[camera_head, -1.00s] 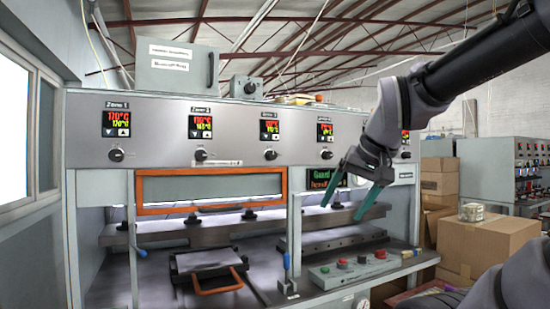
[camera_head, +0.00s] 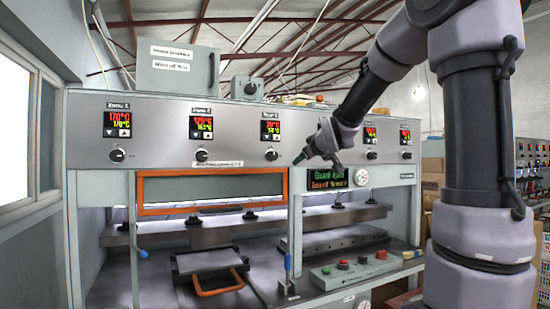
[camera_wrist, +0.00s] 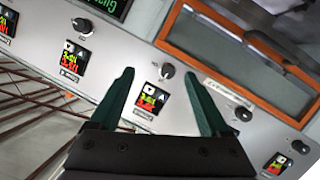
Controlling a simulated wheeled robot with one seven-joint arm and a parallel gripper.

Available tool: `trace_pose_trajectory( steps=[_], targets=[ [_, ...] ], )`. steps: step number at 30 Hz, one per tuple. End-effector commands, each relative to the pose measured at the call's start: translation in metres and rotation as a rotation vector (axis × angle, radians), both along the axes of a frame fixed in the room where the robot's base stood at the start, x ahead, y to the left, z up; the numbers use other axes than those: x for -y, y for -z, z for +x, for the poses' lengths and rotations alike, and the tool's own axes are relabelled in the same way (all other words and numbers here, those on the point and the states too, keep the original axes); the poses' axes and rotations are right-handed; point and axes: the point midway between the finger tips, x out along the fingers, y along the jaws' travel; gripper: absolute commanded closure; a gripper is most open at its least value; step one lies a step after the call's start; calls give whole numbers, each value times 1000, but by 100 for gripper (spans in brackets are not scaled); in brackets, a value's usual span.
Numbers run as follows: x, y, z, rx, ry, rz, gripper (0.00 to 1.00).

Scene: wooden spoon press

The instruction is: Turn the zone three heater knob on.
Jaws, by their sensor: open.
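The zone three heater knob (camera_head: 271,155) is a small black round knob on the grey front panel, below the third temperature display (camera_head: 270,126). My gripper (camera_head: 317,162) is to the right of this knob in the head view, with its fingers toward the panel. In the wrist view the zone three knob (camera_wrist: 167,72) appears between the two teal fingertips of my open gripper (camera_wrist: 158,72). The fingers look apart from it, and nothing is between them. The knob's pointer is too small to read.
An orange-framed guard (camera_head: 212,209) and a green-lettered guard display (camera_head: 327,180) lie below. A button box (camera_head: 352,268) stands on the lower bench.

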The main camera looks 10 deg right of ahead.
Motion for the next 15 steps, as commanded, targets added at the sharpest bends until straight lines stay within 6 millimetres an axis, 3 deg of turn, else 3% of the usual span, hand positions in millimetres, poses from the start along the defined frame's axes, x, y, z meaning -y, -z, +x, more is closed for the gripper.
trace_pose_trajectory(
  steps=[1,3,6,15],
  targets=[
    [-9,2,25,54,-39,-68,20],
    [-21,0,52,137,-88,-155,20],
    [-35,-2,76,229,-141,-248,20],
    [-52,-3,106,312,-188,-326,20]
  ],
)
